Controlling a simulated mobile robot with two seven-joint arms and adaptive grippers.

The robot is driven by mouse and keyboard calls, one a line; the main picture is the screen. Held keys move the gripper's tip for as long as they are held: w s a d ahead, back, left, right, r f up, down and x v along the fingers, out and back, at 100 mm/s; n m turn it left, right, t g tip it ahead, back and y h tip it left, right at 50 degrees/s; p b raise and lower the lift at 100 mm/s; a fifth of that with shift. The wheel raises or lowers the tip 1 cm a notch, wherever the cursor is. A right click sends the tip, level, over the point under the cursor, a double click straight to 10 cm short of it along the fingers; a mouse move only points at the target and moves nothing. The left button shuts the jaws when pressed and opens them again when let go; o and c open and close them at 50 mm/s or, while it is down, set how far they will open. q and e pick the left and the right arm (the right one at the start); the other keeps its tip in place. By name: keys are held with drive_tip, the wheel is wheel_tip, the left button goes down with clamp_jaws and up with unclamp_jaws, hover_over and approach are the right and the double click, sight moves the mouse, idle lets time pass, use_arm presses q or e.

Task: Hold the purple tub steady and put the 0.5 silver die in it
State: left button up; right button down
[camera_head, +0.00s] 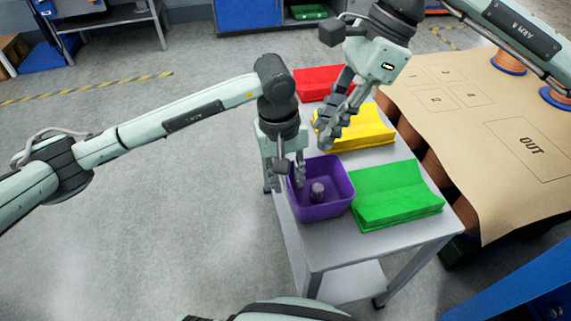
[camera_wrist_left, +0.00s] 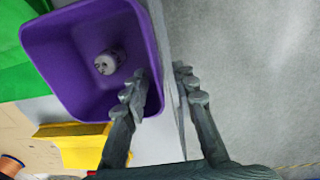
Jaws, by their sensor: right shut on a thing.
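The purple tub (camera_head: 345,202) stands on the grey table; the left wrist view shows it large (camera_wrist_left: 60,45). A small silver piece with dark marks (camera_head: 317,191) lies inside on its floor, also in the left wrist view (camera_wrist_left: 108,61); I cannot read a number on it. My left gripper (camera_head: 284,188) is open at the tub's left wall; in the left wrist view (camera_wrist_left: 163,88) its fingers are apart, one inside the rim and one outside. My right gripper (camera_head: 328,138) is shut beside the yellow bin, above and behind the tub; what it holds is hidden.
A green bin (camera_head: 398,192) is right of the tub, a yellow bin (camera_head: 360,130) behind it and a red bin (camera_head: 312,83) farther back. The table's left edge (camera_head: 290,240) is close to the tub. A tan board (camera_head: 500,110) lies at the right.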

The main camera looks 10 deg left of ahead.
use_arm(q)
drive_tip(key=shift+f, duration=0.25)
clamp_jaws()
use_arm(e)
drive_tip(key=shift+f, duration=5.75)
drive_tip(key=c, duration=1.3)
unclamp_jaws()
